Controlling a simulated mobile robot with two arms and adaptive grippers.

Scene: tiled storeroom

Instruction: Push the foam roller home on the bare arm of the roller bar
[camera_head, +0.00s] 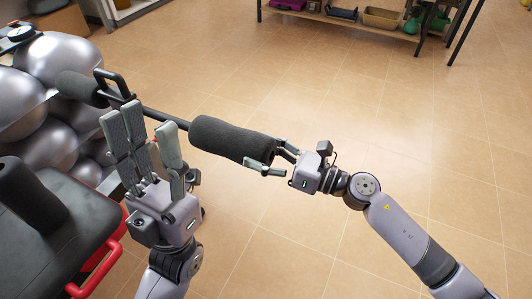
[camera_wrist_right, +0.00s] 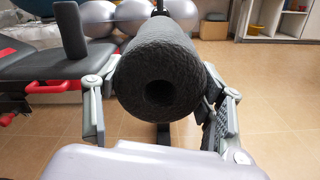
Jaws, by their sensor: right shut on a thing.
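The dark foam roller (camera_head: 232,140) lies in line with the bare arm of the roller bar (camera_head: 165,117). The arm meets the roller's far end; how deep it goes inside is hidden. My right gripper (camera_head: 272,158) is shut on the roller's near end. In the right wrist view the roller (camera_wrist_right: 165,55) is seen end-on, its dark hole facing me, with fingers on both sides. A second foam roller (camera_head: 80,88) sits at the bar's other end, by the upright frame. My left gripper (camera_head: 140,125) is open and empty, fingers upward, in front of the bar.
Silver exercise balls (camera_head: 60,58) are stacked at the left. A black padded bench (camera_head: 70,238) with a red handle (camera_head: 97,272) stands at the lower left. A shelf (camera_head: 345,18) with items is at the back. The tiled floor at the right is clear.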

